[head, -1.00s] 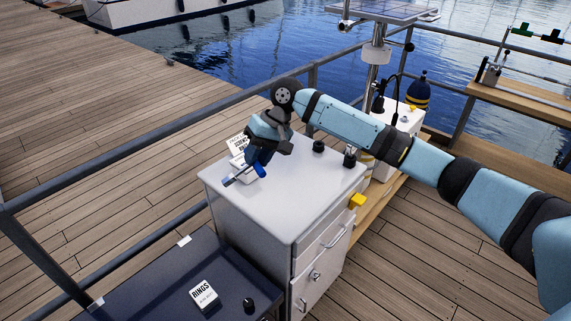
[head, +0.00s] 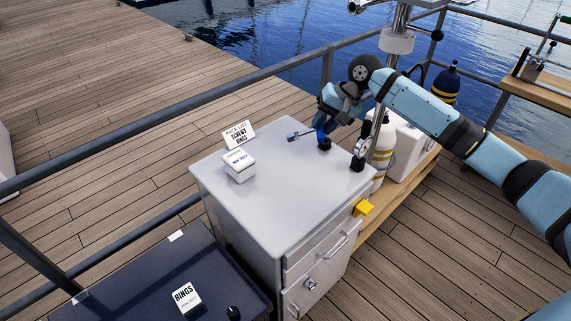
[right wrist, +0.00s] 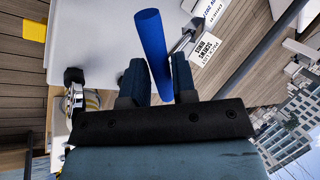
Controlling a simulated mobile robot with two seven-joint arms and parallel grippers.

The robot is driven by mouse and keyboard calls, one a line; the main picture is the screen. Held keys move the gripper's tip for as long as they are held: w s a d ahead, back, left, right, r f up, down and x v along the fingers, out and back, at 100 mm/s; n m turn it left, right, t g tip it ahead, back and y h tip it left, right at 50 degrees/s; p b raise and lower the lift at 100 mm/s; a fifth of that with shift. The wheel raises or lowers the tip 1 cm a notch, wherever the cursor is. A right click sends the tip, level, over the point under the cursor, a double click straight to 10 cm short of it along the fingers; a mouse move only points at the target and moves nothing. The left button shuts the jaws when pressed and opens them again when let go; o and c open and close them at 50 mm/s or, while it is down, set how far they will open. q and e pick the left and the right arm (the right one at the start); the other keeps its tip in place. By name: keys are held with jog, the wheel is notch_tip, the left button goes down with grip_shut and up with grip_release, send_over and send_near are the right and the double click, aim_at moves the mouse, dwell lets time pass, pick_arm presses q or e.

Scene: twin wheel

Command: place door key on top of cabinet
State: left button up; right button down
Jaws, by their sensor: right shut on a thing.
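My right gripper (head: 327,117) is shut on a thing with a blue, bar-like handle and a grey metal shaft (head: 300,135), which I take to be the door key. In the right wrist view the blue handle (right wrist: 152,45) stands up between the two fingers of my right gripper (right wrist: 160,85), and the shaft points off to the right. The white cabinet (head: 255,205) is under and left of the gripper. The key is over the back right part of its top; whether it touches the top I cannot tell. My left gripper is not in view.
On the cabinet top stand a small white box (head: 239,168), a "PACK LIST" card (head: 239,134) and a black-based gauge (head: 358,160) at the right edge. A yellow block (head: 363,208) sticks out from the cabinet's side. The front middle of the top is clear.

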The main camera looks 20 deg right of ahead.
jog(key=shift+d+f, duration=0.2)
notch_tip(320, 180, down, 20)
jog(key=shift+r+p, duration=0.25)
jog(key=shift+p, duration=0.15)
jog(key=shift+f, duration=0.15)
jog(key=c, duration=0.9)
grip_release()
jog(key=v, duration=1.2)
